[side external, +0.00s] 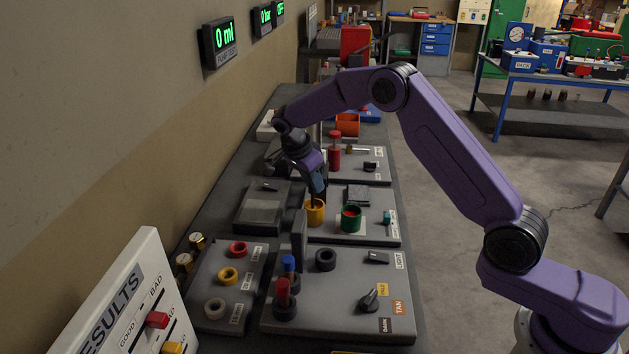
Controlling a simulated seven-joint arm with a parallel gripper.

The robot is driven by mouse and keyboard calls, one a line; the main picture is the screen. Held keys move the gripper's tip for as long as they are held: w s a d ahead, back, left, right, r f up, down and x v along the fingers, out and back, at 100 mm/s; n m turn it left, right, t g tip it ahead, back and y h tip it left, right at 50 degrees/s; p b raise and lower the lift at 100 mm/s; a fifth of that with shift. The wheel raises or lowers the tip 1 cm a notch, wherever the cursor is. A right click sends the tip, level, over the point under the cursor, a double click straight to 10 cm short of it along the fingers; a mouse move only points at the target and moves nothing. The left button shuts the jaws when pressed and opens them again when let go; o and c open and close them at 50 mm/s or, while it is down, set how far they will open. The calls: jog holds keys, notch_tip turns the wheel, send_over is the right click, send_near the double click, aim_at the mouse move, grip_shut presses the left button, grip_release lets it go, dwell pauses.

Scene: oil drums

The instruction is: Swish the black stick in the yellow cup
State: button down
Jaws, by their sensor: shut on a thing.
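The yellow cup (316,214) stands upright on a grey panel near the middle of the bench. My gripper (317,190) points down right above the cup's mouth. It is shut on a thin dark piece that I take for the black stick. The stick is too small and too covered by the fingers to make out clearly. Its lower end seems to be at or inside the cup's mouth, but I cannot tell how deep.
A green cup (351,219) with red inside stands just right of the yellow cup. A dark upright plate (299,236) stands close in front. A red cylinder (334,157) stands behind. Panels with coloured rings and a knob (370,299) fill the bench's near end.

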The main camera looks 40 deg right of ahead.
jog(key=shift+a, duration=0.15)
jog(key=shift+s+a, duration=0.1)
jog(key=shift+a, duration=0.2)
jog(key=shift+s+a, duration=0.1)
jog(key=shift+s, duration=0.1)
jog(key=shift+s, duration=0.25)
jog(key=shift+s, duration=0.1)
jog(key=shift+s+d, duration=0.25)
jog(key=shift+d, duration=0.1)
